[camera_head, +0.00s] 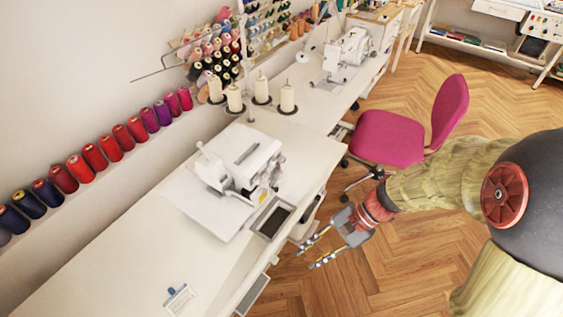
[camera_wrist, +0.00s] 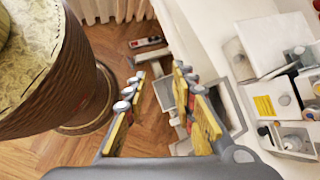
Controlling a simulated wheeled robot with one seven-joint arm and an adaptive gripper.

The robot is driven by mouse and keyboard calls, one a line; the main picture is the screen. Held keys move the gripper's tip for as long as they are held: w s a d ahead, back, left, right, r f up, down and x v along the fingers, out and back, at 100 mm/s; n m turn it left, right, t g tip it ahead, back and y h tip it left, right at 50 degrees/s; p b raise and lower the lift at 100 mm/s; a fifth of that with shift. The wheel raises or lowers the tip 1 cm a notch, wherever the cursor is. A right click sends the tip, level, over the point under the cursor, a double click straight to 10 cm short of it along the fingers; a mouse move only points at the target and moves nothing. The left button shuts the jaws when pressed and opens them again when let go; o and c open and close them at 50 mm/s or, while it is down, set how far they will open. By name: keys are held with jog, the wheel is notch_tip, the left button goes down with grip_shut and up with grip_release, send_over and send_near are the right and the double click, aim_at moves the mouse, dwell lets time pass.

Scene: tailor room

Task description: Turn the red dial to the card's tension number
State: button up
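A white sewing machine, probably a serger (camera_head: 235,165), stands on the white table; its open front with small parts shows at the right of the wrist view (camera_wrist: 252,75). I cannot make out a red dial on it in either view. A small white card with a blue clip (camera_head: 180,300) lies near the table's front; its number is too small to read. My gripper (camera_head: 308,257) is open and empty, off the table's front edge above the floor, to the lower right of the machine. Its spread fingers also show in the wrist view (camera_wrist: 160,75).
A dark-bottomed tray (camera_head: 272,220) sits at the table edge before the machine. Thread cones (camera_head: 262,90) stand behind it. A pink chair (camera_head: 400,137) stands beyond my gripper. The table's left part is clear. Colored spools (camera_head: 95,157) line the wall.

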jog(key=w+a+f+m+t+y, duration=0.1)
jog(key=w+a+m+t+y, duration=0.1)
jog(key=w+a+m+y, duration=0.3)
jog(key=m+t+y, duration=0.1)
jog(key=m+t, duration=1)
jog(key=m, duration=0.2)
send_near(277, 163)
jog(key=b+x, duration=0.1)
jog(key=x, duration=0.7)
jog(key=shift+w+a, duration=0.15)
jog(key=shift+w, duration=0.05)
jog(key=c, duration=0.3)
grip_shut()
